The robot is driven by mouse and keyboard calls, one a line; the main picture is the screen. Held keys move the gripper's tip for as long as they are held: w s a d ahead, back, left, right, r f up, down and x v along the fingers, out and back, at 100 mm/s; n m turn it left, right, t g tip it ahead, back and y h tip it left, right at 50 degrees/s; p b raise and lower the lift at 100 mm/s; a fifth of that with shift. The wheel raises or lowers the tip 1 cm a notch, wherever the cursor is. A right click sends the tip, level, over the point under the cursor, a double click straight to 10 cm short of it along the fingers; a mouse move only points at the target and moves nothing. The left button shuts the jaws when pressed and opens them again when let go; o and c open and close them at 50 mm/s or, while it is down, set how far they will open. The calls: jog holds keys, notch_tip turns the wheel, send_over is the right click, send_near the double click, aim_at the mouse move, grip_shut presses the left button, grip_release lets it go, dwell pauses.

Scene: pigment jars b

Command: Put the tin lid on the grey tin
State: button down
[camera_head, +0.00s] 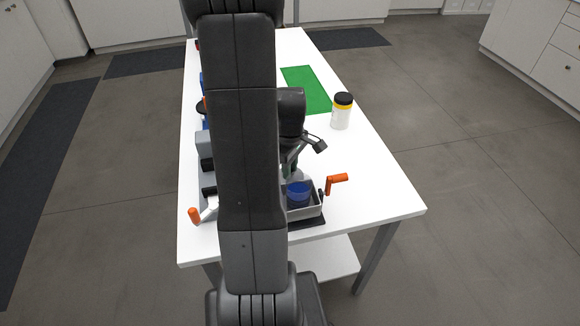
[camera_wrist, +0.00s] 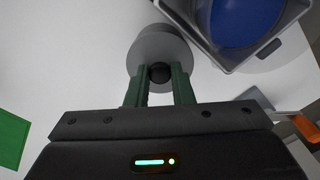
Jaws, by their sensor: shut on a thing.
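My gripper (camera_wrist: 160,76) has green fingers shut on the black knob (camera_wrist: 160,72) of the round grey tin lid (camera_wrist: 148,52), seen from above in the wrist view. A second grey round edge shows just beyond the lid. It may be the grey tin, but the lid hides most of it, and I cannot tell whether the two touch. In the head view my gripper (camera_head: 289,171) is low over the white table, just behind the grey tray. My arm hides much of this area there, and the lid and tin cannot be made out clearly.
A grey tray (camera_head: 306,211) holding a blue round vessel (camera_head: 298,188) stands close by, with an orange handle (camera_head: 337,181) beside it. A white jar (camera_head: 341,116) with a black lid and a green mat (camera_head: 307,88) are farther back. The table's right front is clear.

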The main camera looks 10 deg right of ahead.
jog(key=shift+f, duration=0.2)
dwell(0.3)
jog(key=c, duration=1.2)
grip_release()
notch_tip(320, 180, up, 14)
jog(key=shift+f, duration=0.1)
notch_tip(320, 180, down, 14)
jog(key=shift+r, duration=0.3)
